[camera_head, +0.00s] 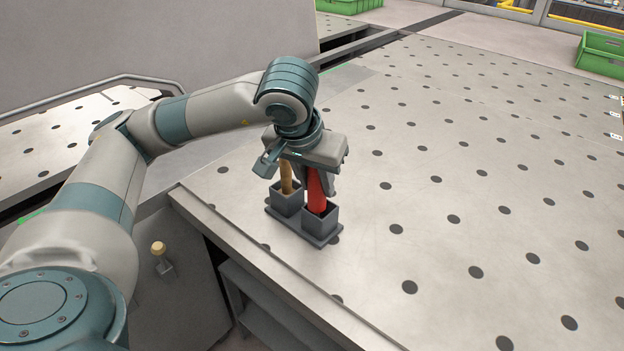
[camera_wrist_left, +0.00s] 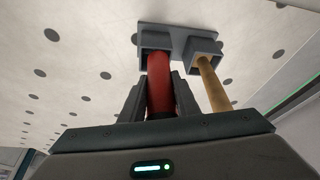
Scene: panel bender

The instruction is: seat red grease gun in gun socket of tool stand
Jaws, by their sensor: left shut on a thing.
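The red grease gun (camera_head: 316,190) is upright between the fingers of my left gripper (camera_head: 312,180), which is shut on it. The grey tool stand (camera_head: 306,230) sits on the perforated table near its front left edge and has two square sockets. The gun's lower end is at the mouth of the right socket (camera_head: 321,219) and appears inside it; how deep it sits is hidden. In the left wrist view the red gun (camera_wrist_left: 160,82) also meets its socket (camera_wrist_left: 156,45). A wooden handle (camera_head: 286,178) stands in the other socket. My right gripper is not in view.
The perforated table (camera_head: 470,180) is clear to the right of the stand. Green crates (camera_head: 602,54) stand at the far right and far back. A grey panel (camera_head: 160,45) rises behind my left arm. A pale knob (camera_head: 158,248) is below the table edge.

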